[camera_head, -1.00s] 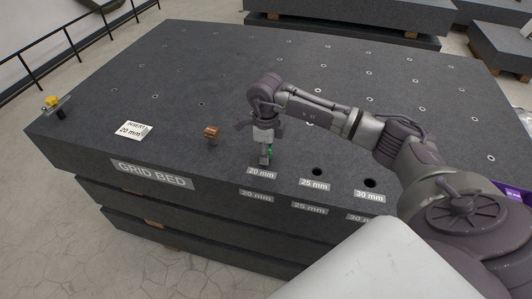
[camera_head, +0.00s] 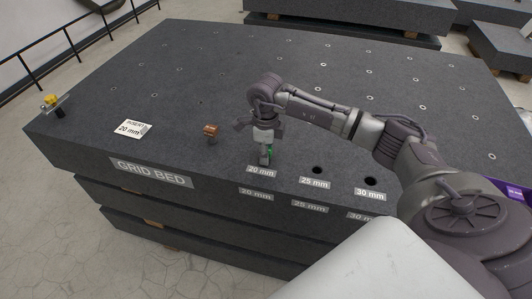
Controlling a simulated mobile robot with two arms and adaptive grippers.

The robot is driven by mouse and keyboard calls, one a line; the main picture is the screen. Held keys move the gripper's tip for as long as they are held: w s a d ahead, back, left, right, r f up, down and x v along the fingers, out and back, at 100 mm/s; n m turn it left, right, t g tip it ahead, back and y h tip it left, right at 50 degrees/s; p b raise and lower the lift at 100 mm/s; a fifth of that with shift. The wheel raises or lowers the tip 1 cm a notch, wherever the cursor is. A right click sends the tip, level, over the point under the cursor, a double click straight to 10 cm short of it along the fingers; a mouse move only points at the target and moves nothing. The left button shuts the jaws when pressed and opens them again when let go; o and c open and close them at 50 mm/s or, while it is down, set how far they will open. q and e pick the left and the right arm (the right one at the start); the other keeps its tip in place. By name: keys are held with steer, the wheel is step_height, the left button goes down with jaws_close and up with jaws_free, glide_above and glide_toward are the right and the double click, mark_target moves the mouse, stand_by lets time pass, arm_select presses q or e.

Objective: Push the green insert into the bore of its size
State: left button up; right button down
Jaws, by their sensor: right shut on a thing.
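My right gripper (camera_head: 265,157) points down at the front part of the granite bed (camera_head: 185,85), just behind the top "20 mm" label (camera_head: 261,171). It is shut on the green insert (camera_head: 270,153), of which only a small green patch shows beside the fingers. The gripper hides the spot behind that label, so I cannot tell whether the insert is in a bore. The 25 mm bore (camera_head: 317,170) and the 30 mm bore (camera_head: 370,181) show as dark open holes to the right. My left gripper is not in view.
A copper-coloured piece (camera_head: 211,130) stands left of the gripper. A white "INSERT 20 mm" card (camera_head: 133,129) lies further left. A yellow-topped item (camera_head: 52,102) is at the left corner. Small holes dot the bed, and its middle left is clear.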

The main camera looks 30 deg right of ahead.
steer(key=shift+r+p, duration=0.3)
steer(key=shift+r, duration=0.05)
steer(key=c, duration=0.8)
jaws_free()
steer(key=shift+c, duration=0.2)
steer(key=shift+r, duration=0.15)
steer(key=shift+r+p, duration=1.55)
steer(key=shift+r, duration=0.9)
